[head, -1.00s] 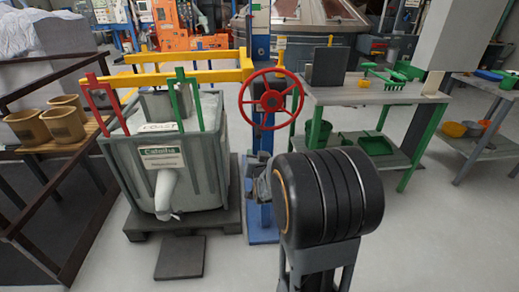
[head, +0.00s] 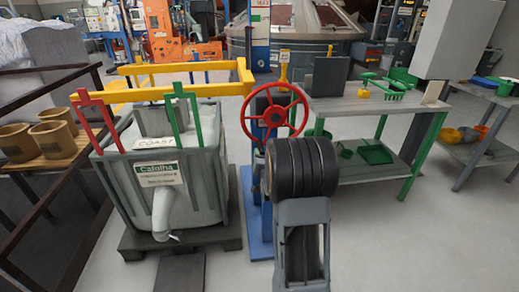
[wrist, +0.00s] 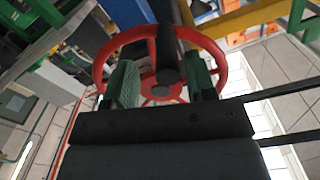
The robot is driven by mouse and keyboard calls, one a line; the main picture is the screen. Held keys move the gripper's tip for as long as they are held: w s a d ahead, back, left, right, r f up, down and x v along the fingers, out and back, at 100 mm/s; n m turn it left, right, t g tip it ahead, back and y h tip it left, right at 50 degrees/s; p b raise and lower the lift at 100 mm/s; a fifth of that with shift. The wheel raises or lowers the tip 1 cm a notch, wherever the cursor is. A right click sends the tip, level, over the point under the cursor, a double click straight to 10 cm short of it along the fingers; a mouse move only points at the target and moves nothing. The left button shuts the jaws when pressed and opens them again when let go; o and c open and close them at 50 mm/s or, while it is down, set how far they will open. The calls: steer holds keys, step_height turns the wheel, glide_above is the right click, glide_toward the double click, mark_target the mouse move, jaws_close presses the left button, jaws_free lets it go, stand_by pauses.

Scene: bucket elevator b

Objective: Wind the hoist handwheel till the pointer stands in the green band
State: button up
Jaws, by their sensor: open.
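The red handwheel (head: 275,112) stands upright on the blue hoist post (head: 260,55). In the wrist view the handwheel (wrist: 219,62) fills the upper middle. My gripper (wrist: 163,78) is open, its two greenish fingers spread before the wheel's spokes and hub. A dark rounded bar (wrist: 168,60) shows between the fingers; I cannot tell whether it belongs to the wheel. No grip on the wheel shows, and I cannot tell whether the fingers touch it. A white plate marked MAX (head: 260,6) is at the post's top edge of view. The pointer and green band cannot be made out.
A grey tub (head: 205,190) on a dark pallet (head: 228,231) stands left of the post, under a yellow bar (head: 190,76). A bench (head: 400,104) with green tools is at right. A brown rack (head: 15,158) holds pots at left. Floor at lower right is clear.

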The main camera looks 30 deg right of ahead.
steer(key=shift+w+d, duration=0.3)
steer(key=shift+w, duration=0.3)
steer(key=shift+a, duration=0.1)
steer(key=c, duration=0.7)
jaws_close()
